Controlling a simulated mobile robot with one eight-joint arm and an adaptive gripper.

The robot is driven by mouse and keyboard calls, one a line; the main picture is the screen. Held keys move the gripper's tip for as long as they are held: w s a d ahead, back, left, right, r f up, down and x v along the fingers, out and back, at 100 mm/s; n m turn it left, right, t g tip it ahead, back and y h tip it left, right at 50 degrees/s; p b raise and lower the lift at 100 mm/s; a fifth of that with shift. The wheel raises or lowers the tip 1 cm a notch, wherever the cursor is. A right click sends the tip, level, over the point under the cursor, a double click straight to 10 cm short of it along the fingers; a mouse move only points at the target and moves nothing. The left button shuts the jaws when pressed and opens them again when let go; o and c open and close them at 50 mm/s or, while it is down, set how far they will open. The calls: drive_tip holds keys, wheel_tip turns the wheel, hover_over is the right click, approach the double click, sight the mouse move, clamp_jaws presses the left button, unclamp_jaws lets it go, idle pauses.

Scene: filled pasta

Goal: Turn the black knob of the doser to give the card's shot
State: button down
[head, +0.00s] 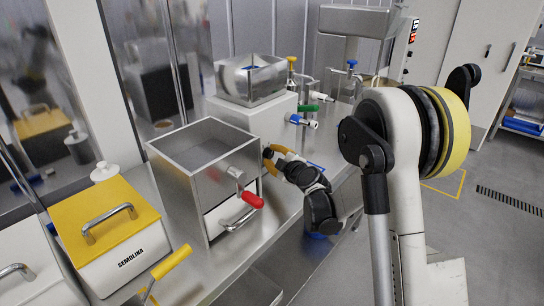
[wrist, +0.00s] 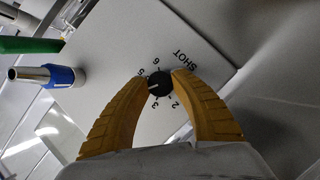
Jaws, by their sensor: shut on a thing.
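The doser (head: 230,113) is a white box with a steel hopper on top, in the middle of the head view. In the wrist view its white face (wrist: 110,128) carries a dial marked SHOT, with 2, 3, 5 and 6 readable. The black knob (wrist: 158,83) is at the dial's centre. Its white mark points left and slightly down, between the 5 and the 3. My gripper (wrist: 159,80) has its yellow fingertips shut on opposite sides of the knob. In the head view my gripper (head: 271,153) is low against the doser's front, and the knob is hidden. I cannot make out a card.
A blue-collared spout (wrist: 58,77) and a green handle (wrist: 30,45) stick out beside the dial. An open steel bin (head: 168,190) with a red handle (head: 251,199) stands close on the left. A yellow-lidded SEMOLINA box (head: 125,262) is at the front left.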

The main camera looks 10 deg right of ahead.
drive_tip(key=m+g+y+p, duration=0.1)
drive_tip(key=m+g, duration=0.1)
drive_tip(key=m, duration=0.1)
drive_tip(key=shift+d+r, duration=0.1)
drive_tip(key=shift+r, duration=0.05)
drive_tip(key=m+g+y+p, duration=0.1)
drive_tip(key=m+g+y, duration=0.1)
drive_tip(key=m, duration=0.2)
drive_tip(key=shift+w, duration=0.1)
drive_tip(key=m+g+y, duration=0.2)
drive_tip(key=m+y, duration=0.1)
drive_tip(key=shift+d, duration=0.1)
drive_tip(key=shift+m+g+y+b, duration=0.5)
drive_tip(key=shift+m+y, duration=0.5)
drive_tip(key=shift+m, duration=0.5)
drive_tip(key=c, duration=1)
unclamp_jaws()
